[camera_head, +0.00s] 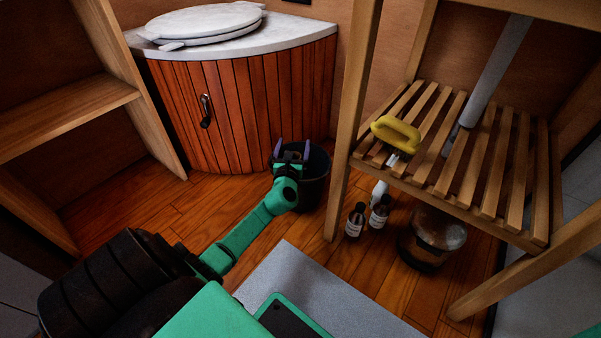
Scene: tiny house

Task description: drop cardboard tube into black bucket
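The black bucket (317,187) stands on the wooden floor in front of the curved wooden cabinet. My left gripper (292,150) is at the bucket's left side, over its rim in the picture. Its two purple-tipped fingers stand apart and I see nothing between them. I cannot make out a cardboard tube; the gripper and the dark shade hide most of the bucket's inside. My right gripper is not in view.
A slatted wooden rack (466,208) stands right of the bucket, holding a yellow-handled tool (396,133); a long pale pipe (497,68) rises behind it. Dark bottles (355,221) and a round glass-like vessel (437,232) sit underneath. Wooden shelves (70,112) stand left.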

